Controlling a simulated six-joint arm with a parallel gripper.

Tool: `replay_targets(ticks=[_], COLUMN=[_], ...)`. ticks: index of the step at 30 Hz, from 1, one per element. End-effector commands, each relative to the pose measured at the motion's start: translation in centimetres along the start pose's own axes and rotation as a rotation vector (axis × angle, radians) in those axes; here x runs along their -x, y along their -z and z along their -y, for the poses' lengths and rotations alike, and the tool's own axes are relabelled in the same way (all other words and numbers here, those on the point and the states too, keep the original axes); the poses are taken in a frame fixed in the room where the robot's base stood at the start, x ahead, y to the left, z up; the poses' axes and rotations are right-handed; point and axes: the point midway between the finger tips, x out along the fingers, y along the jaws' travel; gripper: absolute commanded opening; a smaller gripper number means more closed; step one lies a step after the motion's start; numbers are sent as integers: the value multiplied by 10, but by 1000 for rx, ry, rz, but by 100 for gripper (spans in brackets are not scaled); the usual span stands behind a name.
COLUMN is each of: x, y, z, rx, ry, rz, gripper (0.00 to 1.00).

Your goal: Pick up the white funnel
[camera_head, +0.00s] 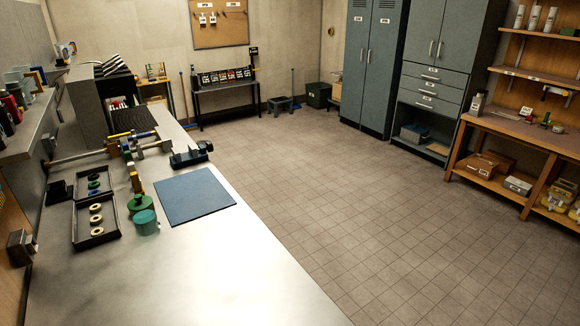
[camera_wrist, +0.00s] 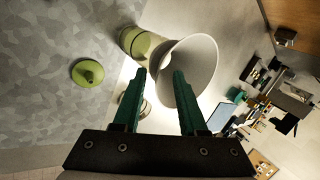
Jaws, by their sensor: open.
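In the wrist view, the white funnel (camera_wrist: 202,58) is tilted in the picture, with its wide round mouth towards the right. My gripper (camera_wrist: 161,73) is open, with two green fingers. The right finger overlaps the funnel's mouth; I cannot tell whether it is inside it or only in front of it. The left finger lies to the left of the funnel's wall. The funnel's narrow end is not clearly visible. I cannot make out the funnel or my gripper in the head view.
In the wrist view, a green cylinder (camera_wrist: 135,41) stands close to the funnel, and a green disc-like part (camera_wrist: 88,72) lies farther left. The head view shows a steel bench (camera_head: 215,270) with a blue mat (camera_head: 195,196), a black ring tray (camera_head: 76,233) and a teal cylinder (camera_head: 145,222).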

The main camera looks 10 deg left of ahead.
Motion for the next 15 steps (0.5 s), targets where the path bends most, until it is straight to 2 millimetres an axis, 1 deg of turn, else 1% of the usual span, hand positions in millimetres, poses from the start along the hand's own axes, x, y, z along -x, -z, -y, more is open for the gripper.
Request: replay_targets(ticks=[4,8,9,11,15], x=[0,0,0,0,0], y=[0,0,0,0,0], z=[0,0,0,0,0], rx=[0,0,0,0,-1], ry=[1,1,1,1,0], rz=[0,1,1,1,1], gripper=[42,18,11,0,0])
